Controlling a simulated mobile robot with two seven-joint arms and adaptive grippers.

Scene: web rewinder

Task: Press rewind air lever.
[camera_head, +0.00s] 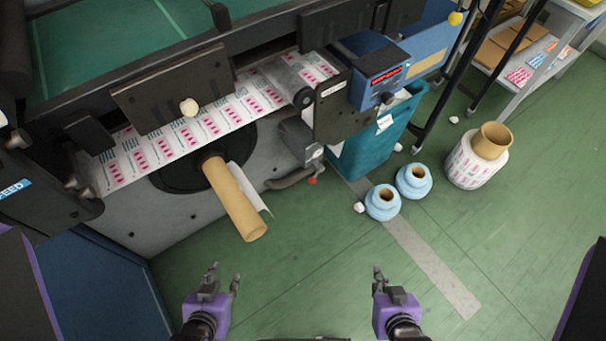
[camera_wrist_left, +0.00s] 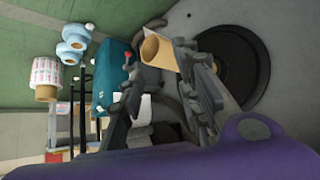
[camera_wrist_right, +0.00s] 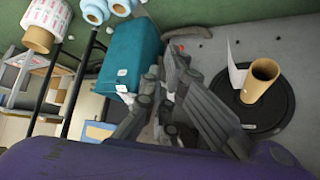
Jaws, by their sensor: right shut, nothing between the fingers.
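A grey curved lever (camera_head: 288,180) with a small red part at its right end sits low on the machine's front, right of the cardboard core. I take it for the rewind air lever. It also shows in the right wrist view (camera_wrist_right: 186,33), partly in the left wrist view (camera_wrist_left: 151,27). My left gripper (camera_head: 224,273) is open and empty, below and in front of the core, apart from the lever. My right gripper (camera_head: 380,272) is shut and empty, below and to the right of the lever, touching nothing.
A cardboard core (camera_head: 235,200) with a loose paper tail sticks out from the machine. A teal bin (camera_head: 368,145) stands right of the lever. Two blue rolls (camera_head: 383,203) and a large printed roll (camera_head: 474,165) stand on the green floor.

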